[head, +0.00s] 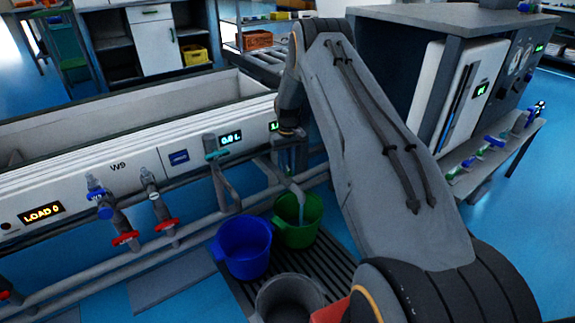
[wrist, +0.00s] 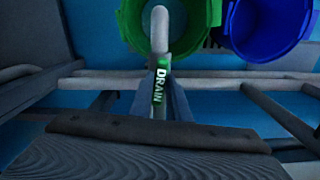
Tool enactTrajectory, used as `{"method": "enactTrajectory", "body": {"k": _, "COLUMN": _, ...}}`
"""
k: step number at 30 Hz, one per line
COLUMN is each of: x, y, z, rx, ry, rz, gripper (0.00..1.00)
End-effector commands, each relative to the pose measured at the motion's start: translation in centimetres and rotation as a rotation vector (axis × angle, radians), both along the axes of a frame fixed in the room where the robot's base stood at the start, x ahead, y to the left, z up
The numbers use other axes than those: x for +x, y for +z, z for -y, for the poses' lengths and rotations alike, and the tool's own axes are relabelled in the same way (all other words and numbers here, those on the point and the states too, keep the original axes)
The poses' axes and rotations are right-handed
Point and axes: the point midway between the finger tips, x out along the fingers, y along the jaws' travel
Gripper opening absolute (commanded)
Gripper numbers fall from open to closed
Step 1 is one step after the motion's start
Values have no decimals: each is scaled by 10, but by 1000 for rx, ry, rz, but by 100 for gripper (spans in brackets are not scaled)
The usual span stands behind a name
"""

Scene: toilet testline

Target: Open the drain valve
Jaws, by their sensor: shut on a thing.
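The drain valve handle (wrist: 160,88), green with the word DRAIN in white, shows in the middle of the wrist view. My gripper (wrist: 162,98) is shut on it, with one blue-grey finger on each side. A grey spout (wrist: 160,32) runs beyond the handle to the green bucket (wrist: 130,25). In the head view my gripper (head: 287,152) is down by the front of the white trough, left of my arm. The handle cannot be made out clearly there. The spout (head: 296,188) curves down into the green bucket (head: 299,233).
A blue bucket (head: 245,262) stands left of the green one on a dark grate (head: 338,268). A teal-handled valve (head: 215,155) sits beside a display reading 0.0 L (head: 231,138). Red-handled valves (head: 126,238) and horizontal pipes line the trough. A grey cabinet (head: 430,18) stands right.

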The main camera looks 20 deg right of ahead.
Motion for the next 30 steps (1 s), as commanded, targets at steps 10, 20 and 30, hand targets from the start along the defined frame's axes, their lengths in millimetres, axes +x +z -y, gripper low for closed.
{"method": "enactTrajectory", "body": {"k": 10, "x": 1, "y": 1, "z": 1, "rx": 0, "ry": 135, "rz": 2, "gripper": 0}}
{"method": "enactTrajectory", "body": {"k": 20, "x": 1, "y": 0, "z": 1, "rx": -1, "ry": 159, "rz": 2, "gripper": 0}}
{"method": "enactTrajectory", "body": {"k": 30, "x": 1, "y": 0, "z": 1, "rx": -1, "ry": 158, "rz": 2, "gripper": 34}}
